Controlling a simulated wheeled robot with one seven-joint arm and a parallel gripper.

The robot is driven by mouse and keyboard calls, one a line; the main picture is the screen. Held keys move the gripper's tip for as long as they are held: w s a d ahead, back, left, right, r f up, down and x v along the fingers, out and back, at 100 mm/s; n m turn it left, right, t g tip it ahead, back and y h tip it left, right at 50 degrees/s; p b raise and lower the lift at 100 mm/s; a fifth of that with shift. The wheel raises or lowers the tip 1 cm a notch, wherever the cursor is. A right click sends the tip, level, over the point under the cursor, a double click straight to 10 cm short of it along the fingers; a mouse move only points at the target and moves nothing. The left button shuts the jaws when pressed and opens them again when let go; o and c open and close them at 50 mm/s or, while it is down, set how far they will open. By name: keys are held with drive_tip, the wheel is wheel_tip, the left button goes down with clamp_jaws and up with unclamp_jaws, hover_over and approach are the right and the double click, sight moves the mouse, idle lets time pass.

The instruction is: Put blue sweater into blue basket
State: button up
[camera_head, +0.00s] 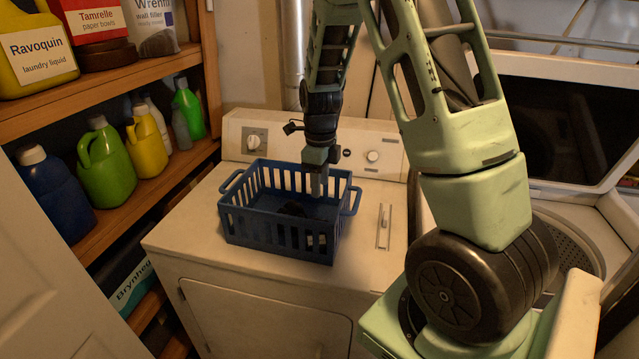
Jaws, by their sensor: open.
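The blue basket (277,238), with slotted sides and a handle at each end, stands upright on top of the white front-loading machine. My gripper (317,188) points down over the right back part of the basket, its fingertips around rim height. It is open, and I see nothing held in it. A small dark bundle (292,208) lies inside the basket; it may be the blue sweater, but shade and the basket wall hide its shape and colour. I see no other thing that looks like a blue sweater.
An open-lidded washer (575,235) stands at right, partly behind my arm. Wooden shelves at left hold several bottles, including a green jug (105,165). A white door (60,290) is at front left.

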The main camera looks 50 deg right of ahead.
drive_tip(key=s+a+r+n, duration=0.2)
drive_tip(key=a+n, duration=0.4)
drive_tip(key=a, duration=0.2)
drive_tip(key=s+a+r+n+y, duration=0.1)
drive_tip(key=s+a+r+n, duration=0.1)
drive_tip(key=a+n, duration=0.55)
drive_tip(key=s+a+r+n, duration=0.2)
drive_tip(key=a+n, duration=0.3)
drive_tip(key=a, duration=0.3)
drive_tip(key=s+a+r+n, duration=0.1)
drive_tip(key=s+a+n, duration=0.4)
drive_tip(key=s+n, duration=0.3)
drive_tip(key=s+a+r+n, duration=0.1)
drive_tip(key=s+a+n, duration=0.5)
drive_tip(key=n, duration=0.6)
drive_tip(key=shift+s+r, duration=0.2)
drive_tip(key=shift+s, duration=0.9)
drive_tip(key=shift+f+n, duration=0.1)
drive_tip(key=shift+n, duration=0.15)
wheel_tip(320, 180, down, 6)
drive_tip(key=b, duration=0.6)
drive_tip(key=shift+w+d, duration=0.1)
